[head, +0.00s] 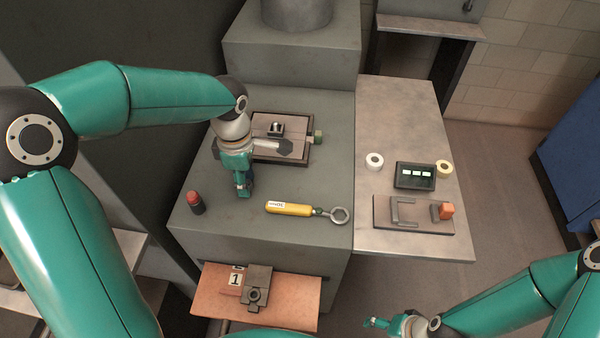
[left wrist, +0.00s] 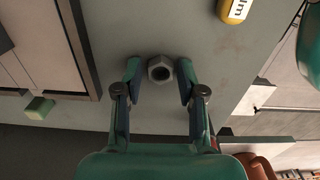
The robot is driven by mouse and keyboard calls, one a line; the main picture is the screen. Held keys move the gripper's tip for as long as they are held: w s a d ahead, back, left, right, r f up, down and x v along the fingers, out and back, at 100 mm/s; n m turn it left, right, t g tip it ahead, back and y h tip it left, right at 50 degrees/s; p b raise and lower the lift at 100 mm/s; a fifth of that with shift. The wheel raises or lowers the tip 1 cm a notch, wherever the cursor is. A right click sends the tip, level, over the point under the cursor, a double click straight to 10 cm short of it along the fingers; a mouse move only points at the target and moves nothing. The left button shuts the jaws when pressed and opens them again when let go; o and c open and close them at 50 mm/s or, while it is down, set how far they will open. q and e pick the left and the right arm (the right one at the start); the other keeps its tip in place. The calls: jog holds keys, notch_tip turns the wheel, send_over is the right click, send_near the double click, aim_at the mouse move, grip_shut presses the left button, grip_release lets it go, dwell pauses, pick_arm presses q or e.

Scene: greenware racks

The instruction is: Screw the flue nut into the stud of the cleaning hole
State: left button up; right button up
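The flue nut (left wrist: 160,69) is a grey hex nut on the grey top, hole towards the camera in the left wrist view. My left gripper (left wrist: 159,80) is open, one finger on each side of the nut, with a visible gap on both sides. In the head view my left gripper (head: 243,188) points down at the grey top and hides the nut. Behind it is a framed recessed plate (head: 297,154) with a small dark fitting (head: 276,128), possibly the cleaning hole's stud. My right gripper (head: 378,322) is low in the head view, far from these; its fingers are too small to read.
A red-and-black cylinder (head: 195,203) stands left of my left gripper. A yellow tool (head: 290,209) with a ring lies to the right. A side table (head: 400,110) holds rolls, a dark display (head: 415,176) and a grey fixture. A lower orange shelf (head: 290,300) holds a metal part.

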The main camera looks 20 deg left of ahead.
pick_arm(q)
grip_shut()
notch_tip(320, 180, up, 5)
jog(key=p, duration=0.3)
jog(key=shift+r, duration=0.1)
